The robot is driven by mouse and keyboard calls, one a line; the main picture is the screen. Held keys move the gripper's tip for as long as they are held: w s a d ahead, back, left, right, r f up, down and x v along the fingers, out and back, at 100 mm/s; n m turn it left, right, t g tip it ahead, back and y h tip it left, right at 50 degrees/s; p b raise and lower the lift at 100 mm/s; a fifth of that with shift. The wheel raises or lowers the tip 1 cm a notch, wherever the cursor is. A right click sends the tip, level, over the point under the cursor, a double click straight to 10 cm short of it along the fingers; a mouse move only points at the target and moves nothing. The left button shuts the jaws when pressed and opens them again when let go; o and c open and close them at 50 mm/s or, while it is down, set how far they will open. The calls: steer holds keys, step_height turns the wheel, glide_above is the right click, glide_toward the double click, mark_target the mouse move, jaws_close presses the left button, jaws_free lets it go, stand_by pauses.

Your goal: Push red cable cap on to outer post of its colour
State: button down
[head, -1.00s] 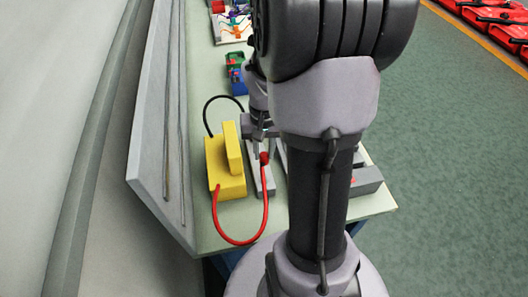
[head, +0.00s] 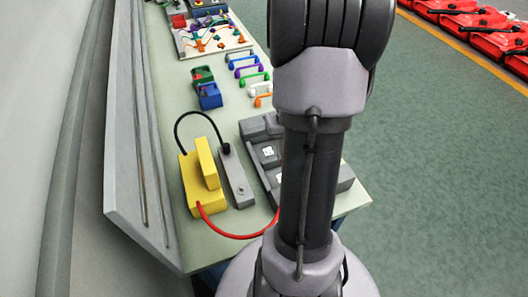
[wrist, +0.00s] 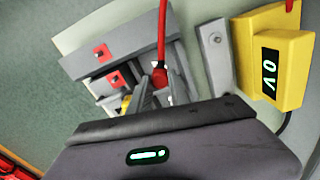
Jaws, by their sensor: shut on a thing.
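My gripper (wrist: 155,80) is shut on the red cable cap (wrist: 161,75) in the wrist view. The red cable (wrist: 162,30) runs up from it. Grey blocks (wrist: 130,38) lie beside and under it, with metal posts on red squares (wrist: 102,53) (wrist: 114,78). The cap looks apart from these two posts; its height above the blocks is unclear. In the head view the blocks (head: 262,130) show white-marked posts (head: 268,152), and the arm hides my gripper and the cap. The red cable (head: 232,236) leaves the yellow meter (head: 202,185) and passes behind the arm.
The meter reads 0 V in the wrist view (wrist: 268,72). A grey strip (head: 236,180) beside it has a bare near post and the black cable's cap (head: 225,149) at its far end. Coloured handles (head: 245,72) and small blocks (head: 208,95) stand farther back. A grey panel borders the left.

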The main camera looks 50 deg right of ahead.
steer(key=s+d, duration=0.2)
steer(key=d, duration=0.1)
steer(key=s+d+p, duration=0.1)
steer(key=s+d, duration=0.1)
steer(key=d, duration=0.1)
steer(key=s+d+p, duration=0.1)
steer(key=s+d, duration=0.1)
steer(key=d, duration=0.1)
steer(key=shift+s+d, duration=0.15)
steer(key=shift+s, duration=0.05)
steer(key=shift+f+b, duration=1.55)
steer(key=shift+f, duration=0.7)
steer(key=shift+f+b, duration=0.7)
steer(key=shift+f, duration=0.25)
steer(key=c, duration=1.1)
jaws_free()
